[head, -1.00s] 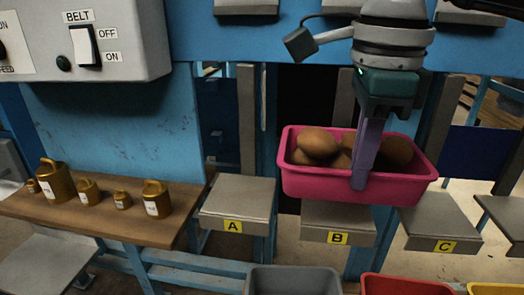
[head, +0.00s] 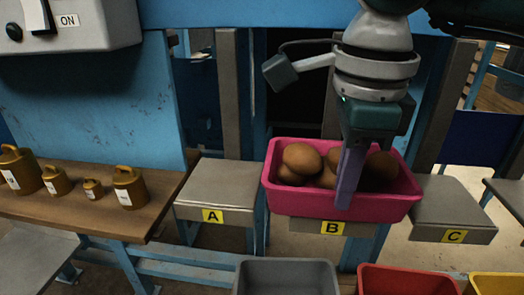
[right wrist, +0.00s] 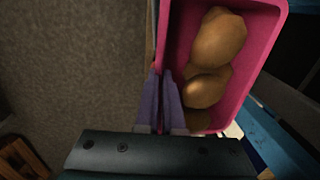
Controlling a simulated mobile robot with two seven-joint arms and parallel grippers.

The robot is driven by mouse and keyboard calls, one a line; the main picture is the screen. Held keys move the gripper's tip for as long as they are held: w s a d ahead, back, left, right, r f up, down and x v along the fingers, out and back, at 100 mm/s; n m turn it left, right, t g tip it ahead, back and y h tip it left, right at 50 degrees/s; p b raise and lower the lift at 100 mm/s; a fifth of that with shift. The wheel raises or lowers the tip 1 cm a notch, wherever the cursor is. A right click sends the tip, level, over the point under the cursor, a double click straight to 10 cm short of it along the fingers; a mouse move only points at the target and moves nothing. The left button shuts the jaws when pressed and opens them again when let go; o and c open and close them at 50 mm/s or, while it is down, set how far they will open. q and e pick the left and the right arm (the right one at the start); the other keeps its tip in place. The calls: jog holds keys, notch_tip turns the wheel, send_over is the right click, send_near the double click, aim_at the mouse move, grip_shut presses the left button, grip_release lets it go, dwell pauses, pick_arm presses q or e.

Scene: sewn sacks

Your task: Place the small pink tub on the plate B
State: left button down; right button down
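The small pink tub (head: 390,207) holds several brown, potato-like lumps (head: 302,158). My right gripper (head: 347,205) is shut on the tub's near wall, with one finger showing outside it. In the right wrist view the two fingers (right wrist: 160,105) pinch the pink wall (right wrist: 246,90). The tub looks level and is over plate B (head: 305,226), hiding most of its top. Only the front edge with the yellow B label shows. I cannot tell whether the tub touches the plate. My left gripper is not in view.
Plate A (head: 218,185) is empty on the left and plate C (head: 450,205) is empty on the right. Grey (head: 287,272), red (head: 405,280) and yellow bins stand in front. Brass weights (head: 130,187) stand on a wooden shelf (head: 150,215) at the left.

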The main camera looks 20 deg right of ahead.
jog(key=c, duration=1.5)
grip_release()
jog(key=shift+f, duration=0.1)
jog(key=o, duration=0.5)
jog(key=shift+c, duration=0.2)
notch_tip(320, 180, up, 12)
jog(key=shift+s+a, duration=0.25)
jog(key=shift+s, duration=0.2)
